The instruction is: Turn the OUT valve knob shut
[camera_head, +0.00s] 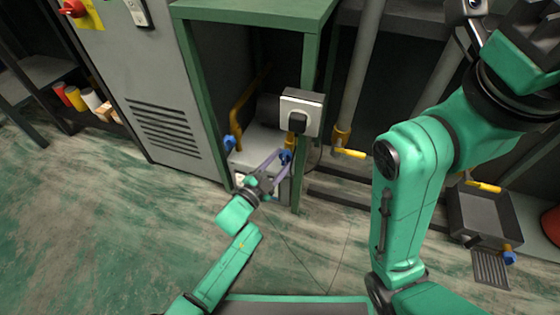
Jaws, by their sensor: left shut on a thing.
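A grey machine (258,140) with two blue valve knobs stands low inside the green-framed bench. One blue knob (229,143) is on its left side, clear of my gripper. The other blue knob (286,156) is on its right side. My left gripper (282,158) reaches up from below, with its long fingers across the machine's front. Its fingertips are shut on the right blue knob and partly hide it. I cannot read any label telling which knob is OUT. My right arm is raised at the right, and I cannot make out its gripper.
A white box with a black socket (300,112) is fixed to the bench leg just above the right knob. Yellow-handled pipe valves (349,153) are to the right. A grey cabinet (140,85) stands left. A dark tray (485,217) lies at the right. The floor in front is clear.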

